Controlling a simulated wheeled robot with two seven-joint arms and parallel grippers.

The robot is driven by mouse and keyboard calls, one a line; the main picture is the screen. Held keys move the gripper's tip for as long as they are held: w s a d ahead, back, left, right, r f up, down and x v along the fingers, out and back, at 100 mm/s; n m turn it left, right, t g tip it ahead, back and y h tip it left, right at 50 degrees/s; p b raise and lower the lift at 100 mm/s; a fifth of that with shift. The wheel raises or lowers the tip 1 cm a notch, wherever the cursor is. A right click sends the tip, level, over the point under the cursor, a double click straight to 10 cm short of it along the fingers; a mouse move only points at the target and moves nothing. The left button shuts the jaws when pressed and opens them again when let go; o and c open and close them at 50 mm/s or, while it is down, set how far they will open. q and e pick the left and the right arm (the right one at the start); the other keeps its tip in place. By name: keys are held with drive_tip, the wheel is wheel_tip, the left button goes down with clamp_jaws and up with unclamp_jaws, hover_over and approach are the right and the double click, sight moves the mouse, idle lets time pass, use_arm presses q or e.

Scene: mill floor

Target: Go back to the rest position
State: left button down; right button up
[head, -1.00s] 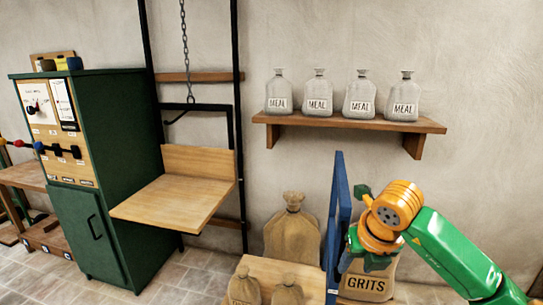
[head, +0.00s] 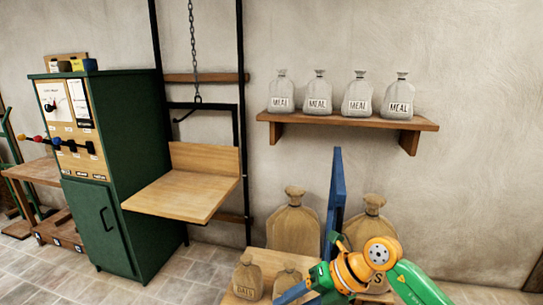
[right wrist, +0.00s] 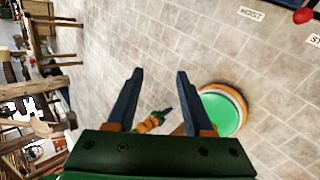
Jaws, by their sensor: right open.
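My right gripper (head: 296,293) is low in the head view, in front of the sacks at the bottom, with its orange and green arm coming in from the right. In the right wrist view its two dark blue fingers (right wrist: 156,102) are spread apart with nothing between them, and tiled floor shows beyond. A small orange and green part with a dark tip (right wrist: 152,121) shows between the fingers; it looks like my left arm, but its jaws are too small to read. The left arm does not show in the head view.
Several meal sacks stand on a wall shelf (head: 350,122). Brown sacks (head: 293,228) stand at the bottom around an upright blue panel (head: 336,200), close to my right arm. A green cabinet (head: 105,225) and a wooden hoist platform (head: 180,197) are left. Floor (head: 40,262) is clear at lower left.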

drive_tip(key=w+a+f+m+t+y, duration=0.35)
drive_tip(key=f+m+t+y, duration=0.3)
drive_tip(key=m, duration=0.55)
drive_tip(key=s+d+f+m+t+h, duration=0.1)
drive_tip(key=s+d+f+m+h, duration=0.15)
drive_tip(key=d+f+m, duration=0.35)
drive_tip(key=s+d+f+m+t+h, duration=0.15)
drive_tip(key=f+m+h, duration=0.25)
drive_tip(key=f, duration=0.4)
drive_tip(key=s+d+f+m+t+h, duration=0.1)
drive_tip(key=s+d+f+m+h, duration=0.3)
drive_tip(key=f, duration=0.3)
drive_tip(key=s+d+f+m+g+h, duration=0.3)
drive_tip(key=s+d+f+m+g, duration=0.15)
drive_tip(key=s+f, duration=0.7)
drive_tip(key=s+d+f+m+g, duration=0.1)
drive_tip(key=s+f+g, duration=0.1)
drive_tip(key=s, duration=0.8)
drive_tip(key=s+d+f+m+g+h, duration=0.1)
drive_tip(key=s+f+m+g, duration=0.1)
drive_tip(key=s, duration=0.8)
drive_tip(key=shift+s+f+g, duration=0.4)
drive_tip(key=shift+f+g, duration=0.05)
drive_tip(key=shift+g, duration=0.5)
drive_tip(key=shift+w+a, duration=0.1)
